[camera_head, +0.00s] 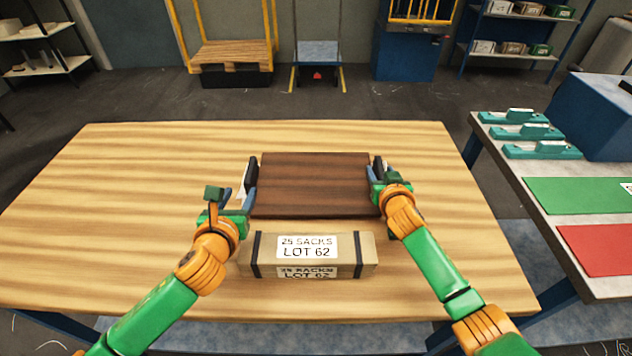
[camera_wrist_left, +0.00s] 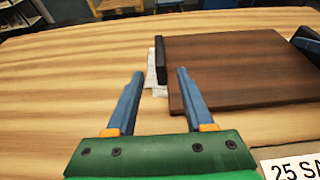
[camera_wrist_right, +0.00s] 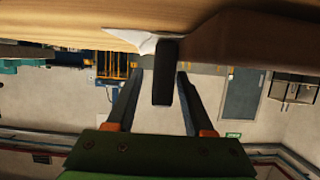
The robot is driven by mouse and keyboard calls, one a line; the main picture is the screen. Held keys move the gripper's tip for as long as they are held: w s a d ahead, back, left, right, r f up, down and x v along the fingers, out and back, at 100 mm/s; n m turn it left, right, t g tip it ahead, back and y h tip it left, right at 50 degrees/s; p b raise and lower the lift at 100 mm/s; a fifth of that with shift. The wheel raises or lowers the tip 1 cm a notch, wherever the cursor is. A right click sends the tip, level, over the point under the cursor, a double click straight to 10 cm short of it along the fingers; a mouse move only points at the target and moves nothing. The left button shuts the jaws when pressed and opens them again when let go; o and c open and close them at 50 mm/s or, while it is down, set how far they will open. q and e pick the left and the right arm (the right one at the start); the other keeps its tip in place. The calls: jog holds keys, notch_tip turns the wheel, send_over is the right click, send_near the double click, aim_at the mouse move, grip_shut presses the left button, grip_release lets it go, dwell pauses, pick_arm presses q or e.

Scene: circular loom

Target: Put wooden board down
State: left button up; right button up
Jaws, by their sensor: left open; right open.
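The dark brown wooden board (camera_head: 314,184) lies flat on the light wood table, with a black handle at each side edge. My left gripper (camera_head: 244,190) is open at the left handle (camera_wrist_left: 161,61); in the left wrist view that handle is just beyond the gap between the fingertips. My right gripper (camera_head: 378,178) is open at the right handle (camera_wrist_right: 163,72), which shows between its two fingers in the right wrist view. White paper (camera_wrist_left: 155,82) pokes out from beneath the board's left edge. The board's underside is hidden.
A long box (camera_head: 310,256) labelled "25 SACKS LOT 62" stands just in front of the board, between my arms. The table (camera_head: 120,200) is clear to the left and behind. A side table (camera_head: 575,265) with green and red sheets and teal holders stands at right.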

jog(key=v, duration=1.1)
jog(key=shift+s, duration=0.15)
